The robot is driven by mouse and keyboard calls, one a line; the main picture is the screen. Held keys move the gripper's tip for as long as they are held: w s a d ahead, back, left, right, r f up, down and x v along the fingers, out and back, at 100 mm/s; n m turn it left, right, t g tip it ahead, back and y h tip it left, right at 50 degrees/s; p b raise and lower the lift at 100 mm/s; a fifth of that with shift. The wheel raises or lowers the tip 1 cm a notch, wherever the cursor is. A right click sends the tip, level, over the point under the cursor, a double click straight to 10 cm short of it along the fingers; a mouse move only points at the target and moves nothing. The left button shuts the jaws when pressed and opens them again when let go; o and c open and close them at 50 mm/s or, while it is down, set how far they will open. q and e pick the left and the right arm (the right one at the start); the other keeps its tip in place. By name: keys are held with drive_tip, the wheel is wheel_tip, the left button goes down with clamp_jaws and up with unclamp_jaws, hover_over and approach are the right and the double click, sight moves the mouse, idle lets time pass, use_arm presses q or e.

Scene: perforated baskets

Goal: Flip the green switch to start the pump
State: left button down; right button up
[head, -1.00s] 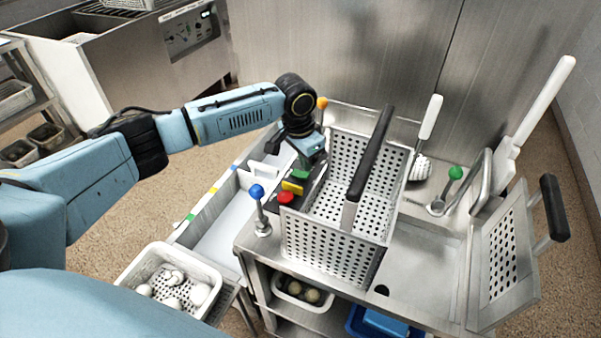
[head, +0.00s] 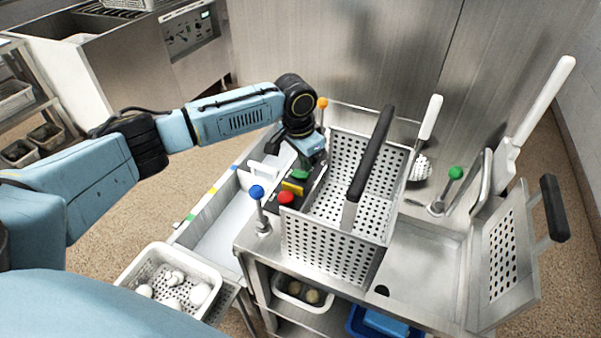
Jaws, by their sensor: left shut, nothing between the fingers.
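The green switch (head: 300,174) sits at the far end of a dark switch panel (head: 275,211), in line with a yellow switch (head: 292,188) and a red switch (head: 285,198). My left gripper (head: 306,163) points down right over the green switch and partly hides it. The gripper is shut and empty, its fingertips at or very near the switch; I cannot tell whether they touch it. My right gripper is out of view.
A perforated basket (head: 320,240) with a black handle (head: 372,150) stands just right of the panel. A blue-knobbed lever (head: 257,193) rises in front, and an orange-knobbed one (head: 322,103) behind. A second basket (head: 500,255) sits at the right of the sink.

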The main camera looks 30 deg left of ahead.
sight(305, 175)
use_arm(q)
drive_tip(key=shift+f, duration=0.1)
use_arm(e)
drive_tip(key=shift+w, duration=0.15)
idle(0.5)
use_arm(q)
drive_tip(key=shift+f, duration=0.9)
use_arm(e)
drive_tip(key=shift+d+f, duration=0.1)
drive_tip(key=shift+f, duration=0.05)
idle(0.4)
use_arm(q)
drive_tip(key=shift+r, duration=0.3)
drive_tip(key=shift+r+p, duration=0.4)
drive_tip(key=shift+p, duration=0.25)
drive_tip(key=shift+r+p, duration=0.8)
drive_tip(key=shift+p, duration=0.2)
wheel_tip(305, 175, up, 2)
drive_tip(key=p, duration=0.3)
drive_tip(key=shift+r, duration=0.25)
drive_tip(key=shift+r+p, duration=0.85)
drive_tip(key=shift+p, duration=0.3)
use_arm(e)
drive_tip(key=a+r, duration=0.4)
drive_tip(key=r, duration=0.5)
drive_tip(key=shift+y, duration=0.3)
